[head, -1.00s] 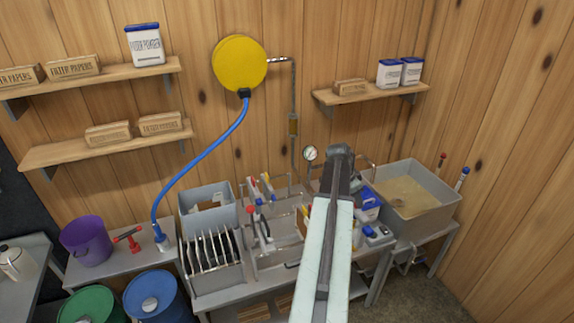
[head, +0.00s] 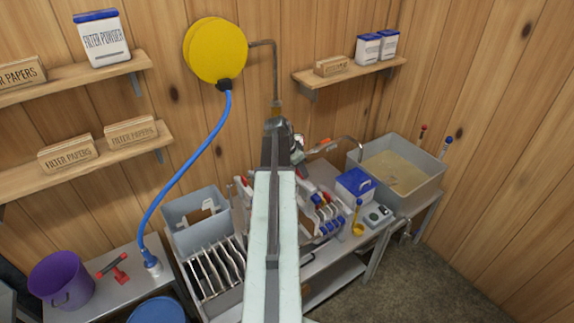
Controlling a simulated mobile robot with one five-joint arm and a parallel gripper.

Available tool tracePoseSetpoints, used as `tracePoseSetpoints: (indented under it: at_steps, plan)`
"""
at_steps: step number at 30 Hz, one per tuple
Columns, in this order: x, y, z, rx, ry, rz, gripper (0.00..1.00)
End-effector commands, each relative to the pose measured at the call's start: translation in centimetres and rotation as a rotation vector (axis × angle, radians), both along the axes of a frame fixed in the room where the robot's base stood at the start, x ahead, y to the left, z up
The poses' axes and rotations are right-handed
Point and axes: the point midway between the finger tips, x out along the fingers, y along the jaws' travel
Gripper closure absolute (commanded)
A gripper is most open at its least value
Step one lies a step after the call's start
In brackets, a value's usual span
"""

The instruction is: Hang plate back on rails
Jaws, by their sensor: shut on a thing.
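My arm rises through the middle of the view and bends at its top; my gripper is hidden behind it. No plate shows in a grip. Several pale plates (head: 217,268) stand upright in a grey rack just left of my arm. Several more plates with coloured ends (head: 325,212) stand side by side on the bench right of my arm. The rails are mostly hidden by my arm, so I cannot tell where a plate sits on them.
A grey bin (head: 186,213) stands behind the rack. A blue hose (head: 196,162) hangs from a yellow disc (head: 218,52). A purple bucket (head: 62,278) stands at left.

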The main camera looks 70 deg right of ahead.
Motion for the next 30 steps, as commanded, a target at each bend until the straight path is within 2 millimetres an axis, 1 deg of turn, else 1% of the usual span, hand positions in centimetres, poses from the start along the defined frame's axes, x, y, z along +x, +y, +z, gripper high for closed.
tracePoseSetpoints:
  at_steps: [5,8,11,18,21,30]
  plan:
    - [-0.3,-0.1,-0.1,-0.001,0.001,-0.004,1.00]
    - [-0.1,0.0,-0.6,-0.001,0.001,-0.001,1.00]
    - [0.1,0.1,-1.6,-0.001,0.001,0.001,1.00]
    - [0.4,0.2,-4.4,-0.001,0.001,0.006,1.00]
    - [0.5,0.2,-5.1,-0.001,0.001,0.008,1.00]
    - [0.5,0.3,-5.0,-0.001,0.001,0.009,1.00]
